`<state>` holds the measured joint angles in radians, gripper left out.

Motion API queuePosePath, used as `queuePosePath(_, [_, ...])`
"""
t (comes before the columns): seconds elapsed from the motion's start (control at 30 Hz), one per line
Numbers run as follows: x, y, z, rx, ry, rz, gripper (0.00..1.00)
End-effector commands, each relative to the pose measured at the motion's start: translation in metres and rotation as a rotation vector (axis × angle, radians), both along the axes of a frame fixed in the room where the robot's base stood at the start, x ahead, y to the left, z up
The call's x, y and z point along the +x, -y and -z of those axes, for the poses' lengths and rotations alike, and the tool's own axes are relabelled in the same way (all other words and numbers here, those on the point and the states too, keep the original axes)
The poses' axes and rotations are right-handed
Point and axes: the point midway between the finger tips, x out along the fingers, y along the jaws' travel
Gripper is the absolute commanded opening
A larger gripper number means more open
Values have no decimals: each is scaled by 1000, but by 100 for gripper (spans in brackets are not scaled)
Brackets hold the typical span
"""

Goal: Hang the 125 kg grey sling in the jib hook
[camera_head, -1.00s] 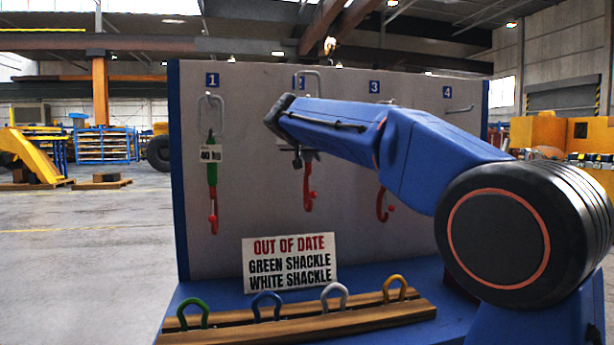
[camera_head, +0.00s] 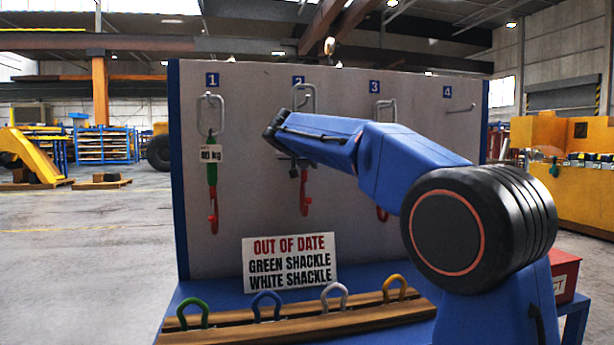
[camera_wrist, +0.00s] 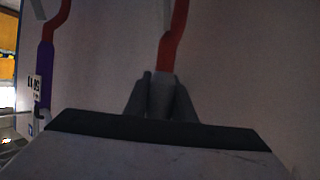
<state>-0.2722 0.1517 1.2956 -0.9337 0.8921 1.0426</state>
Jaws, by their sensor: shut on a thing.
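A grey sling (camera_wrist: 159,82) shows between my fingers in the wrist view. My gripper (camera_wrist: 160,100) is shut on it, just beside its red hook (camera_wrist: 173,40). In the head view its steel ring (camera_head: 303,97) is near the peg under number 2, and its red hook (camera_head: 304,192) hangs below my arm. My arm hides the sling's middle and tag there, and I cannot tell whether the ring rests on the peg. The jib hook (camera_head: 330,46) hangs above the board's top edge.
A green sling (camera_head: 212,172) tagged 80 kg hangs at number 1. A purple sling (camera_wrist: 45,65) is beside my gripper. Peg 4 (camera_head: 460,109) is bare. Several shackles stand in a wooden rack below an out-of-date sign (camera_head: 290,263). A red box (camera_head: 563,275) stands right.

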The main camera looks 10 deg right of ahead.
Motion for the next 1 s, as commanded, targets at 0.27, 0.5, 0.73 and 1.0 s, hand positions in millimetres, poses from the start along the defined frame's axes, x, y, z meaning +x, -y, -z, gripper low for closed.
queuePosePath(0.27, [-1,0,27,-1,0,0,0])
queuePosePath(0.5, [4,0,35,0,2,-2,0])
queuePosePath(0.73, [4,0,37,-1,2,-1,0])
queuePosePath(1.0, [4,0,41,0,0,-1,42])
